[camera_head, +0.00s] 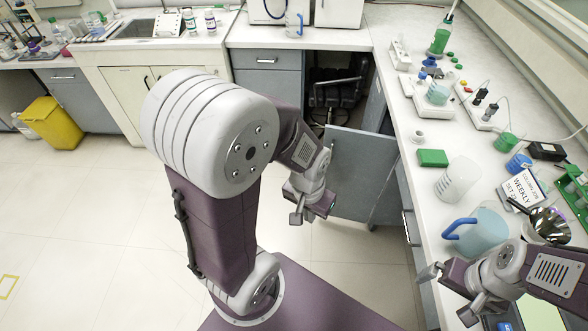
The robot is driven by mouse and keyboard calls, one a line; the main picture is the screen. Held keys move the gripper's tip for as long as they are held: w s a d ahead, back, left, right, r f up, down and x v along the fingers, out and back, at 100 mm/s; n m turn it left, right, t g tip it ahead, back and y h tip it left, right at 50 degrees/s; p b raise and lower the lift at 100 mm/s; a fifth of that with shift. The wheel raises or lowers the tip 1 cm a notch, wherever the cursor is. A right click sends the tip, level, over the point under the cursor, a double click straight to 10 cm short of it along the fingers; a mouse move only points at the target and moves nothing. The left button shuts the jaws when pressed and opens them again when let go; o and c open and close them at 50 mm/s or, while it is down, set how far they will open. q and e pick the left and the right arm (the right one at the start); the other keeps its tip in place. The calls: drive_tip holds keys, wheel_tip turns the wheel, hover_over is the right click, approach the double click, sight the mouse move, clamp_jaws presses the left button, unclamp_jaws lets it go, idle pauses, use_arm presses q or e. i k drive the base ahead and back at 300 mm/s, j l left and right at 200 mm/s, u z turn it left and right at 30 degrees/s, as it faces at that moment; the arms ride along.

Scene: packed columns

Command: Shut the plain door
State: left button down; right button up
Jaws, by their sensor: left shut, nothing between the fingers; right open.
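The plain door (362,168) is a flat grey cabinet door. It stands open in the corner, in front of the dark open cabinet (335,75), whose inside shows above it. My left gripper (298,214) is shut and empty, just left of the door's lower left part. The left gripper's wrist hides part of the door's left edge, and I cannot tell whether they touch. My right gripper (448,294) is open and empty at the front edge of the right counter.
The right counter (408,110) carries a blue-handled jug (482,232), a beaker (458,180), a green block (432,158) and a sign (523,188). A yellow bin (52,123) stands far left. The floor (345,252) below the door is clear.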

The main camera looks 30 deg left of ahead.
sight(361, 163)
drive_tip(key=i+u, duration=0.1)
drive_tip(key=u, duration=0.4)
drive_tip(key=i+j+z, duration=0.1)
drive_tip(key=i+j, duration=0.8)
drive_tip(key=j, duration=0.15)
